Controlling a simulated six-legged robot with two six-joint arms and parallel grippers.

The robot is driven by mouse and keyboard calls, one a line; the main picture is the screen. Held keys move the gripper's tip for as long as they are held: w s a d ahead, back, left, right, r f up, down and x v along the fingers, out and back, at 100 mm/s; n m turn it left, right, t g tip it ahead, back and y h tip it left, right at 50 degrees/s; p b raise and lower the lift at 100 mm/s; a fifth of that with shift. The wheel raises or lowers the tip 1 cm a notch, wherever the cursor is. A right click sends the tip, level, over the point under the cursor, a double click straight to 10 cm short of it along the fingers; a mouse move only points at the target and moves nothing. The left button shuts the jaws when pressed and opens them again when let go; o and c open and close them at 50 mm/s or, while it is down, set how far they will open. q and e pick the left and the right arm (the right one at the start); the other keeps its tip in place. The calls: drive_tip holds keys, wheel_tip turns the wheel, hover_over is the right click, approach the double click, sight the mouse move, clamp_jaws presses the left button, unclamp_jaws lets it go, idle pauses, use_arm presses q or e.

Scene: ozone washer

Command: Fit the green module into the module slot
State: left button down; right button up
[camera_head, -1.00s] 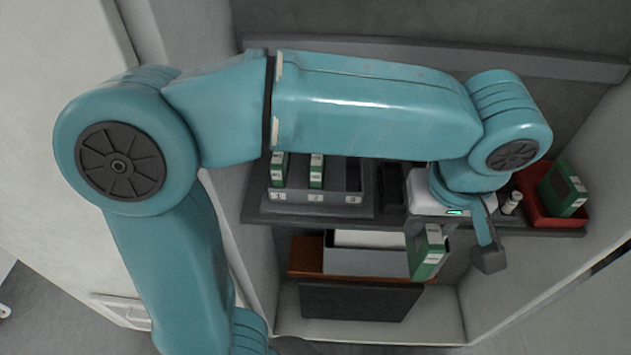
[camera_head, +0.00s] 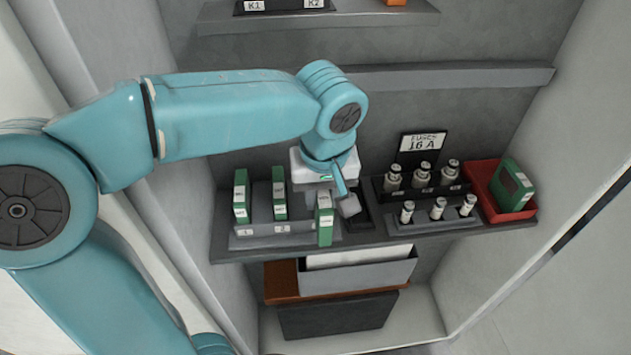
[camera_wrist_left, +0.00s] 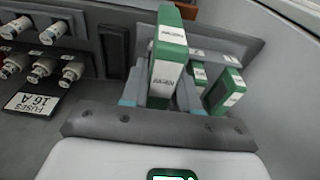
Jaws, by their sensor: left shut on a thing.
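My left gripper (camera_head: 335,201) is shut on a green module (camera_head: 325,226) with a white label, held upright. The module is at the right end of the grey module rack (camera_head: 262,241), over its third slot. Its lower end overlaps the rack's front edge in the head view, so I cannot tell whether it touches the slot. In the left wrist view the held module (camera_wrist_left: 169,50) stands between the two fingers (camera_wrist_left: 160,95). Two other green modules (camera_head: 240,196) (camera_head: 279,194) stand in the first and second slots. My right gripper is not in view.
Right of the rack are a dark empty holder (camera_head: 358,218), a fuse block (camera_head: 425,212) with a "FUSES 16 A" sign (camera_head: 422,143), and a red bin (camera_head: 515,213) holding another green module (camera_head: 511,186). A grey tray (camera_head: 358,273) is below the shelf.

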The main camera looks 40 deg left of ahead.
use_arm(q)
drive_tip(key=w+a+p, duration=0.2)
drive_tip(key=w+a, duration=0.4)
drive_tip(key=f, duration=0.4)
drive_tip(key=a+f, duration=0.1)
drive_tip(key=f, duration=0.2)
drive_tip(key=shift+s, duration=0.2)
drive_tip(key=shift+d, duration=0.2)
drive_tip(key=shift+f+b, duration=0.1)
drive_tip(key=shift+b, duration=0.25)
drive_tip(key=c, duration=0.8)
unclamp_jaws()
drive_tip(key=shift+a, duration=0.2)
drive_tip(key=shift+c, duration=0.2)
drive_tip(key=shift+d, duration=0.15)
